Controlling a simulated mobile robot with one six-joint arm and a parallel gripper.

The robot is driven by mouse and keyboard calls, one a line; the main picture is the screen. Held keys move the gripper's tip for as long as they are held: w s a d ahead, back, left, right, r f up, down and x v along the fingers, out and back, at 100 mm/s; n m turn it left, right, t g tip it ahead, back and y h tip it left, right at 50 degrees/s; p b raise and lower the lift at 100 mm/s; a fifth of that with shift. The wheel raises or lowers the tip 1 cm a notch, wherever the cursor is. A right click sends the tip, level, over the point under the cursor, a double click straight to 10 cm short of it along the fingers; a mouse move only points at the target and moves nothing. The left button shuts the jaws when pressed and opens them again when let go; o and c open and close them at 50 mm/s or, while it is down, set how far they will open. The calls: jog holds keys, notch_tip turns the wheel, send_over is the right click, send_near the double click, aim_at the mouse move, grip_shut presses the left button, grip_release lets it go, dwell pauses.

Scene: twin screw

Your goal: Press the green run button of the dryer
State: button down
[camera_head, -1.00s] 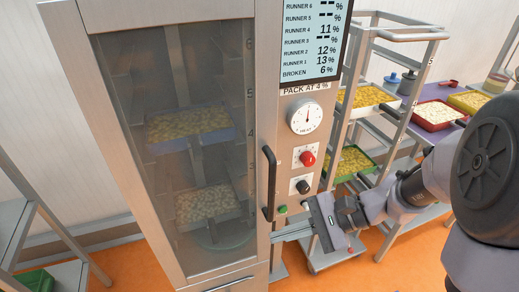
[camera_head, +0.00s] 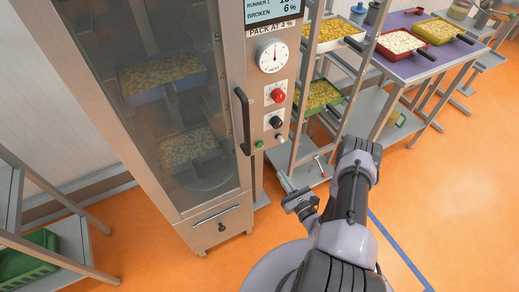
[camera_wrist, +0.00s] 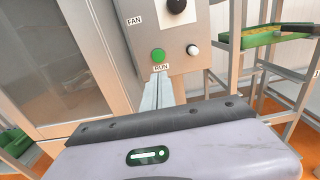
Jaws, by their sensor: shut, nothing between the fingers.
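The dryer (camera_head: 222,110) is a tall metal cabinet with a glass door and a control panel on its right. The round green run button (camera_head: 259,144) is at the bottom left of that panel. In the wrist view the green run button (camera_wrist: 158,55) sits above its RUN label, fully visible. My gripper (camera_head: 283,180) is below and right of the button in the head view, apart from it. In the wrist view the fingers of my gripper (camera_wrist: 157,78) are together, empty, and their tips appear just below the RUN label.
A white knob (camera_wrist: 192,49) is right of the button, with a black FAN knob (camera_wrist: 176,5) above. A red knob (camera_head: 278,95) and a black door handle (camera_head: 243,120) are nearby. A rack with trays (camera_head: 320,97) stands right of the dryer. Orange floor (camera_head: 440,190) is open at right.

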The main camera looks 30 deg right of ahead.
jog(key=shift+w, duration=0.1)
jog(key=b, duration=0.5)
send_near(261, 145)
jog(key=w, duration=0.5)
jog(key=shift+w+a+f, duration=0.15)
jog(key=shift+w+f, duration=0.05)
jog(key=shift+w, duration=0.05)
jog(key=shift+w+r, duration=0.15)
jog(key=shift+w, duration=0.5)
jog(key=shift+w, duration=0.1)
